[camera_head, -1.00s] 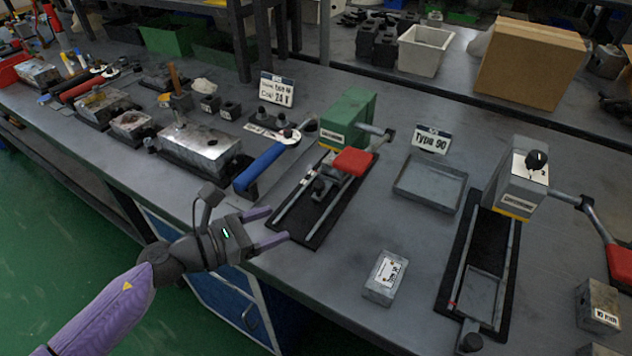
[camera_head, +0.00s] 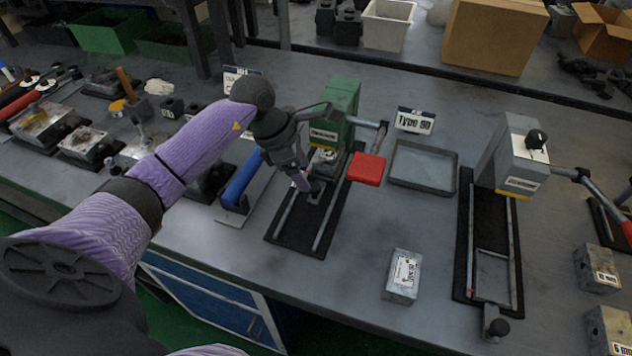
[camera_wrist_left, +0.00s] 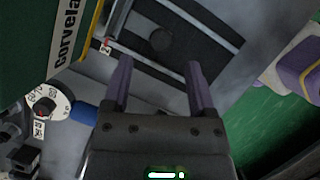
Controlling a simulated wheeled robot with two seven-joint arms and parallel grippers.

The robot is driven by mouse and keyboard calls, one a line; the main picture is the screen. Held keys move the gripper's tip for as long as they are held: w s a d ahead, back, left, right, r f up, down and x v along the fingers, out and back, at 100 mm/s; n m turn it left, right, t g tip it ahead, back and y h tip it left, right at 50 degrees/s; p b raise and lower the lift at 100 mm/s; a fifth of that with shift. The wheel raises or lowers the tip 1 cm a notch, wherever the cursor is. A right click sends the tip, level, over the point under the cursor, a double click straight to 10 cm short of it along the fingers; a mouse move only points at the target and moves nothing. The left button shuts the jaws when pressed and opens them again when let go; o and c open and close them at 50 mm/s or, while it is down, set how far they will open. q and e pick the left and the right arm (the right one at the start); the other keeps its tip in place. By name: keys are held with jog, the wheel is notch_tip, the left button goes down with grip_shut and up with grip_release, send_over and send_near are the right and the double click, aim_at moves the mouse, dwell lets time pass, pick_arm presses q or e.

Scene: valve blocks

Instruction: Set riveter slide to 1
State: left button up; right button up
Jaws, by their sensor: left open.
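A green machine (camera_head: 342,100) with a red-handled lever (camera_head: 366,169) stands mid-table; no riveter name is legible. Its black base (camera_head: 288,240) carries two metal rails and a small dark slide part (camera_head: 317,186) near the body. My left gripper (camera_head: 303,183) points down over this slide area, partly hiding it. In the left wrist view, the open, empty fingers (camera_wrist_left: 158,68) point toward a dark round knob (camera_wrist_left: 160,40) between the rails. The green body (camera_wrist_left: 45,50) is at left, with a small red-marked label (camera_wrist_left: 105,47) beside the rail. My right gripper is not in view.
A grey machine (camera_head: 517,160) with similar rails stands at right. A small labelled metal block (camera_head: 403,276) and an empty grey tray (camera_head: 422,167) lie between the machines. A blue-handled tool (camera_head: 242,177) is close to the left of the gripper. The front table is mostly clear.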

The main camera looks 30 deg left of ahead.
aim_at(313, 186)
pick_arm(q)
jog(key=x, duration=0.3)
jog(key=shift+d+f+b, duration=0.1)
jog(key=shift+f+b, duration=0.2)
jog(key=shift+b, duration=0.05)
jog(key=shift+w+d+f, duration=0.1)
jog(key=shift+f, duration=0.15)
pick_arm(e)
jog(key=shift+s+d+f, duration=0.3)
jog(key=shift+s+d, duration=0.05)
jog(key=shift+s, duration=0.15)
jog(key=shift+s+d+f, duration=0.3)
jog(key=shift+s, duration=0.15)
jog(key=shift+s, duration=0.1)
pick_arm(q)
jog(key=c, duration=0.9)
grip_shut()
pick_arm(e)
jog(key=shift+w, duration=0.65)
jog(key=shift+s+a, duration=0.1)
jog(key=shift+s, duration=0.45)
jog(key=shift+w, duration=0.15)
